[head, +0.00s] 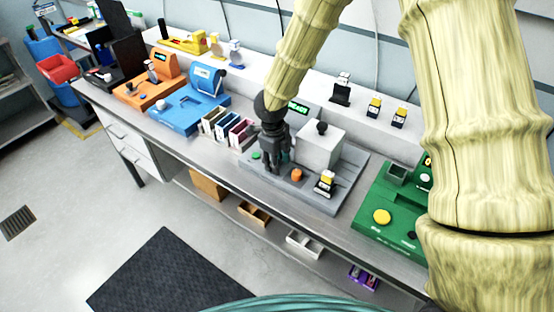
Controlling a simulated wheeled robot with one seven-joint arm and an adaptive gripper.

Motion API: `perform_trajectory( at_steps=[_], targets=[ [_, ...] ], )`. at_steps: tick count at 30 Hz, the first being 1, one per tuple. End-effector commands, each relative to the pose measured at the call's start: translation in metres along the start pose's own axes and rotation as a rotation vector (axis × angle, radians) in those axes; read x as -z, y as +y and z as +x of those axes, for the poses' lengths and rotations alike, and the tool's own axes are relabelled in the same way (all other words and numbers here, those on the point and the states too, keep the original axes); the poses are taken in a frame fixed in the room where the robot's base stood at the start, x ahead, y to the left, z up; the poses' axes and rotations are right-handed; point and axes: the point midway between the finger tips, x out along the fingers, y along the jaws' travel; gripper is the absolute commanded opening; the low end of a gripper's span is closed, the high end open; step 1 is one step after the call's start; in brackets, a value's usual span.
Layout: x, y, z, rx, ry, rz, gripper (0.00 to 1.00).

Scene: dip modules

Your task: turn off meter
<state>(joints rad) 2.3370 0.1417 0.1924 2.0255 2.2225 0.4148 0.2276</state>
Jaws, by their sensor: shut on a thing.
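The meter looks to be the grey unit with a lit green display (298,107) on the workbench, behind a grey base plate (335,200). The plate carries a green button (256,155), an orange knob (297,175), a white-grey box (318,148) with a black knob on top, and a small yellow-topped piece (325,183). My dark gripper (276,168) points down over the left part of the plate, between the green button and the orange knob. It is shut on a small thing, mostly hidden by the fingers. My wrist covers part of the display's left side.
Green (385,225), blue (190,107) and orange (150,92) modules stand along the bench. Small upright cases (228,128) sit just left of the grey plate. Several small pieces stand on the back ledge. My pale arm hides the right side.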

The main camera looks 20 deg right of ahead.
Motion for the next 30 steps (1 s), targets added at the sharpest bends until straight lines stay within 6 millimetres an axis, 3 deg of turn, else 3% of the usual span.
perform_trajectory(
  at_steps=[30],
  targets=[
    [-0.0003, -0.0018, 0.0009, -0.121, -0.003, -0.001, 0.15]
  ],
)
